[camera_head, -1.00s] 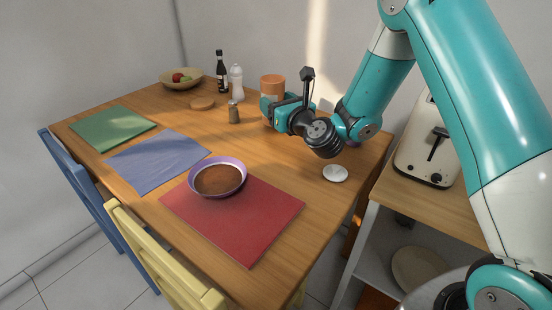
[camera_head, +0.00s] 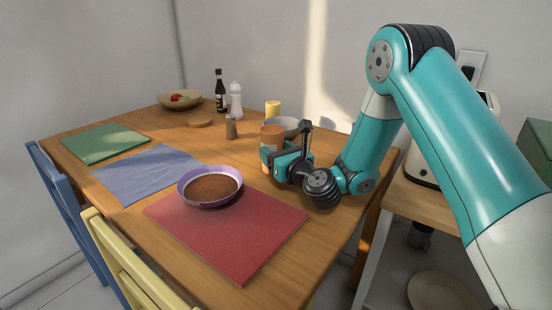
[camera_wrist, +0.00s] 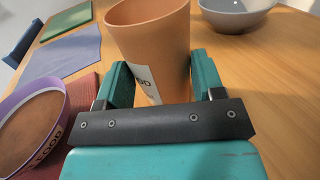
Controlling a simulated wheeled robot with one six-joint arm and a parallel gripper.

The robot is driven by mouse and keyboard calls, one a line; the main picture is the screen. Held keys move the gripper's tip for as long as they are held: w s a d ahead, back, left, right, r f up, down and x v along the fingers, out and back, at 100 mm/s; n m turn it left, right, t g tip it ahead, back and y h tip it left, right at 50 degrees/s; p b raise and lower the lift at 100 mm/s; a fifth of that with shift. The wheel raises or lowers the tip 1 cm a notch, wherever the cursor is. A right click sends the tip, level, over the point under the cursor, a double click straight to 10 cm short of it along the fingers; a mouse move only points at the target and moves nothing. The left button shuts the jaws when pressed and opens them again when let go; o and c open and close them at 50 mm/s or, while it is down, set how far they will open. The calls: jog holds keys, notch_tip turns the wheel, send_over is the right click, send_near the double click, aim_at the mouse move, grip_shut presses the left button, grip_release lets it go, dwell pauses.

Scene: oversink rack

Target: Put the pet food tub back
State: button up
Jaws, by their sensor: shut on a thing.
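The pet food tub seems to be the orange, open-topped tub (camera_head: 271,133) with a pale label, of which "OD" reads in the wrist view (camera_wrist: 150,40). My gripper (camera_head: 277,156) is shut on it, with one teal finger on each side in the wrist view (camera_wrist: 160,82). The tub is about upright, at the table's right part; I cannot tell whether its base touches the table. Its inner wall shows, but its bottom is hidden. A purple bowl (camera_head: 210,187) of brown food, marked "FOOD" in the wrist view (camera_wrist: 58,150), stands left of it.
A grey bowl (camera_head: 290,124) and a yellow cup (camera_head: 272,108) stand just behind the tub. A shaker (camera_head: 231,127), white bottle (camera_head: 236,100), dark bottle (camera_head: 220,90) and fruit bowl (camera_head: 180,103) stand farther left. A red mat (camera_head: 235,240) lies in front.

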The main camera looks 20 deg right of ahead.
jog(key=shift+f, duration=0.2)
jog(key=o, duration=1)
jog(key=shift+o, duration=0.2)
jog(key=shift+r, duration=0.2)
jog(key=shift+s+f+b, duration=0.2)
jog(key=shift+s+b, duration=0.15)
jog(key=shift+b, duration=0.4)
jog(key=b+v, duration=0.9)
jog(key=b, duration=0.1)
jog(key=shift+s+d+f, duration=0.1)
jog(key=shift+s+d, duration=0.05)
jog(key=shift+s+r+b, duration=0.2)
jog(key=shift+r+b, duration=0.05)
jog(key=shift+b, duration=0.1)
jog(key=shift+b+v, duration=0.8)
